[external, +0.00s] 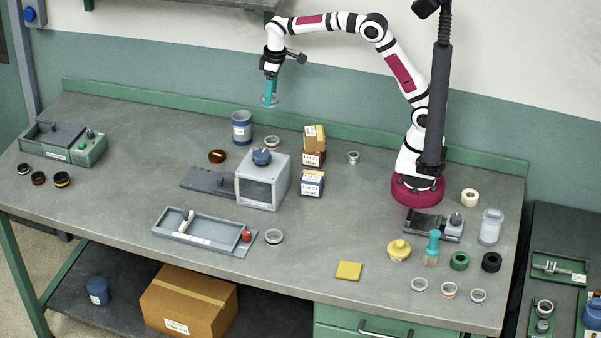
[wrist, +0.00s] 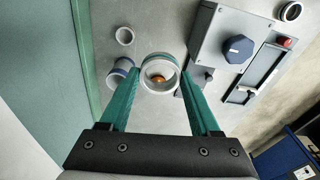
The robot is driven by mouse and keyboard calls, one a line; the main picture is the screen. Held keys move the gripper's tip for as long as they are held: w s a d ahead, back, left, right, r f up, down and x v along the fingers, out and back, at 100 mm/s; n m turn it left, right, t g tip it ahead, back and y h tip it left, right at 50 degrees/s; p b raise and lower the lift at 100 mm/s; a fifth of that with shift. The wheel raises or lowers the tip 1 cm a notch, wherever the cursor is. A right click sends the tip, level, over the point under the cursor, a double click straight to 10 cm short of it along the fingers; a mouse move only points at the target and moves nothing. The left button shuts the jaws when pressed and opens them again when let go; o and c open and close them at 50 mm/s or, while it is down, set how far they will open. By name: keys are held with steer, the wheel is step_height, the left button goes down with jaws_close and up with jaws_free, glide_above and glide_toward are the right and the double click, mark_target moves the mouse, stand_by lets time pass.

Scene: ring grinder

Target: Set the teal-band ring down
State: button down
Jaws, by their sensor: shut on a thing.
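My gripper (external: 270,98) is raised high above the back of the bench in the external view, its teal fingers pointing down. It is shut on a pale ring (external: 269,102), well clear of the bench. In the wrist view the ring (wrist: 148,86) sits between the fingertips (wrist: 160,75), its opening facing the camera. A bluish band shows on its upper edge; its exact colour is hard to tell. An amber disc (wrist: 158,77) on the bench shows through the opening.
Below stand a blue-banded canister (external: 241,128), a loose ring (external: 272,142) and a grey machine with a blue knob (external: 263,182). A grey tray (external: 200,231) and another ring (external: 274,237) lie nearer the front. The bench's middle right is mostly clear.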

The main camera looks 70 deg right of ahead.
steer(key=w+d+n, duration=0.1)
steer(key=d, duration=0.7)
step_height(320, 180, down, 11)
steer(key=w+a+f, duration=0.1)
steer(key=a+f, duration=0.1)
steer(key=a, duration=0.1)
steer(key=w+a+f, duration=0.2)
steer(key=a+f, duration=0.1)
steer(key=a, duration=0.1)
steer(key=w+a+f, duration=0.2)
steer(key=a, duration=0.1)
steer(key=shift+w+a+f, duration=0.15)
steer(key=shift+w+f, duration=0.05)
steer(key=shift+f, duration=0.1)
steer(key=shift+w+a+f, duration=0.1)
steer(key=shift+a+f, duration=0.1)
steer(key=shift+f, duration=1.95)
steer(key=shift+f, duration=0.1)
steer(key=shift+c, duration=0.5)
jaws_free()
